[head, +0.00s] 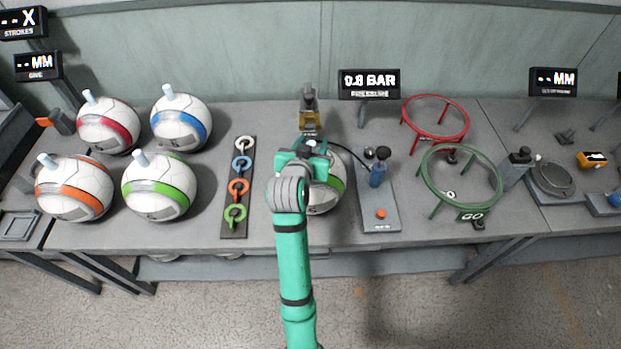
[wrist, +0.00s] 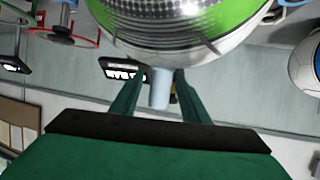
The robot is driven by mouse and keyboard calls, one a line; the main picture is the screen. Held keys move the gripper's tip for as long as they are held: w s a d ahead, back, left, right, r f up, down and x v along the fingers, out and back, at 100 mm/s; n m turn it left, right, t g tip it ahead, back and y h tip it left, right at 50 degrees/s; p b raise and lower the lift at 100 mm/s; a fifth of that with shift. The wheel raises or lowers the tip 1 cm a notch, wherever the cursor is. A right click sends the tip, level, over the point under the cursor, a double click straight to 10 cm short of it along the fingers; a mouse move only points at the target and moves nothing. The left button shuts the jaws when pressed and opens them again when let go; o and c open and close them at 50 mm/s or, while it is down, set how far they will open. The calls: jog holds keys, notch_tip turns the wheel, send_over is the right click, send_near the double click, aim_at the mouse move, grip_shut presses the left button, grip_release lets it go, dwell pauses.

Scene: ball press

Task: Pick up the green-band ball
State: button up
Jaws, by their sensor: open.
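A white ball with a green band (head: 335,186) sits on the bench behind and partly under my arm, in the middle of the head view. In the wrist view this green-band ball (wrist: 195,20) fills the top, with a pale blue peg (wrist: 160,90) sticking out of it. My gripper (head: 308,155) is over this ball. In the wrist view its fingers (wrist: 157,76) stand on either side of the peg, open, with a gap visible. Another green-band ball (head: 160,187) with a pale peg stands at the left of the bench, apart from my gripper.
Red-band (head: 108,126), blue-band (head: 181,123) and orange-band (head: 74,188) balls stand at the left. A dark strip with coloured rings (head: 237,188) lies left of my arm. A pump (head: 377,172) stands close on the right, then red (head: 436,98) and green (head: 430,196) ring stands.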

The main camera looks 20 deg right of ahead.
jog(key=shift+x, duration=0.9)
jog(key=shift+s, duration=0.1)
jog(key=shift+c, duration=0.4)
grip_shut()
jog(key=shift+a+r, duration=0.1)
